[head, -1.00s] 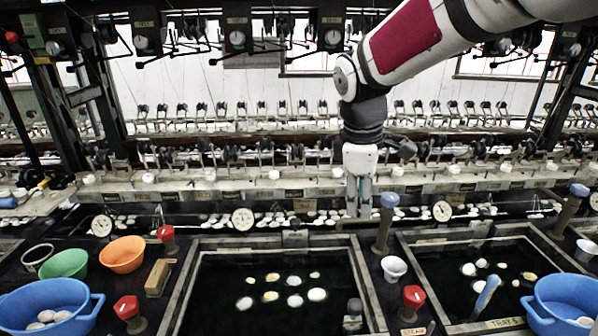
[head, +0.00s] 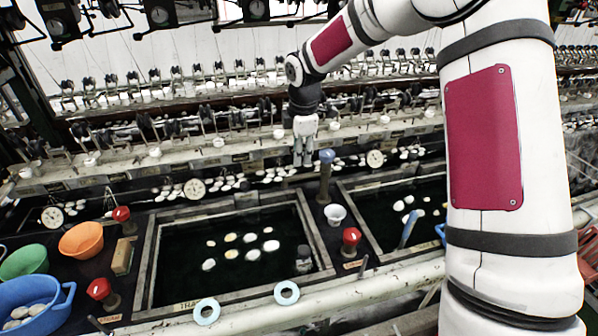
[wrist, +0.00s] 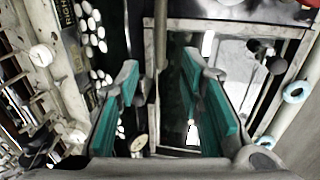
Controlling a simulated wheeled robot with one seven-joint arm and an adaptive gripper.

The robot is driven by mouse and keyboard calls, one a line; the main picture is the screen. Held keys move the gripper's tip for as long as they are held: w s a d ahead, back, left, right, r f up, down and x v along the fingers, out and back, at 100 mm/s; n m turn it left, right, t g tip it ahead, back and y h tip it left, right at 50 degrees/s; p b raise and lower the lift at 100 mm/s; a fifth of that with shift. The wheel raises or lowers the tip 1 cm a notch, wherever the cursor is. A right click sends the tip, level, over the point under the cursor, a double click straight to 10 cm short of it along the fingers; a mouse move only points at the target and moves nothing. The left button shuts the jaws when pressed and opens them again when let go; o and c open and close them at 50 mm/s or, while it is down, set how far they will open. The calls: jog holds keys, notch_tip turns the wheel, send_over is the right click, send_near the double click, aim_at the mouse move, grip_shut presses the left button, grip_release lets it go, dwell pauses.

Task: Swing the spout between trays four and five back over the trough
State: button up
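The post with a blue cap (head: 326,176) stands between the two water trays, close to the right of my gripper in the head view. My gripper (head: 303,162) hangs fingers-down near the back edge of the left tray (head: 148,262), by the trough (head: 262,178). In the wrist view my gripper (wrist: 162,75) is open, its teal pads apart. A thin grey pipe, apparently the spout (wrist: 161,35), runs down from the top of that view and ends between the fingertips. I cannot tell whether they touch it. The spout is hard to make out in the head view.
A white cup (head: 335,213) and a red valve (head: 351,238) stand in front of the post. Dial gauges (head: 194,188) line the trough. Cocoons float in the left tray. The right tray (head: 352,200) is partly hidden by my arm. Blue and orange bowls (head: 82,240) sit at left.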

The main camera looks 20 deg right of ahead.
aim_at(298, 176)
jog(key=f, duration=0.3)
jog(key=w+f, duration=0.1)
jog(key=f, duration=0.5)
jog(key=shift+w+p, duration=0.3)
jog(key=shift+w, duration=0.05)
jog(key=shift+r, duration=0.1)
grip_shut()
